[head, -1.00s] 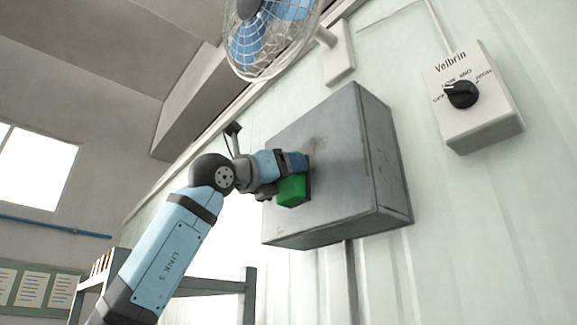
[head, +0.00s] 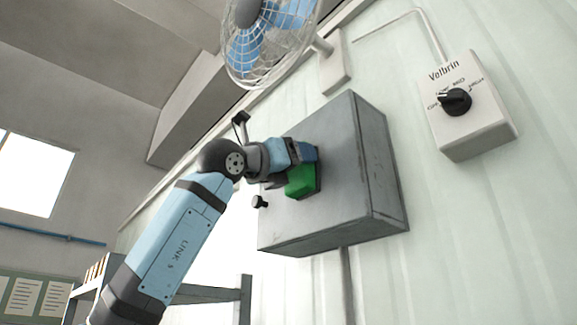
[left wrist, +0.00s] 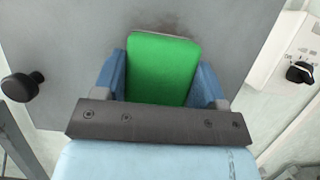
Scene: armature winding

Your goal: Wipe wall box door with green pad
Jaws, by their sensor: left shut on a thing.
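The grey wall box (head: 375,170) hangs on the pale panelled wall, and its door (head: 290,222) faces my left arm. The green pad (head: 301,181) is held in my left gripper (head: 312,168) and lies at the door's face; whether it presses on the door I cannot tell. In the left wrist view the pad (left wrist: 162,68) sits between the two blue fingers of the gripper (left wrist: 162,80), with the grey door (left wrist: 65,45) behind it. A dark smudge (left wrist: 160,18) shows on the door just beyond the pad's upper edge. My right gripper is not in view.
A black knob (head: 259,202) sticks out from the door's left side. A caged fan (head: 268,40) is mounted above the box. A white dial control box (head: 468,110) is on the wall to the right. A shelf frame (head: 205,291) stands lower left.

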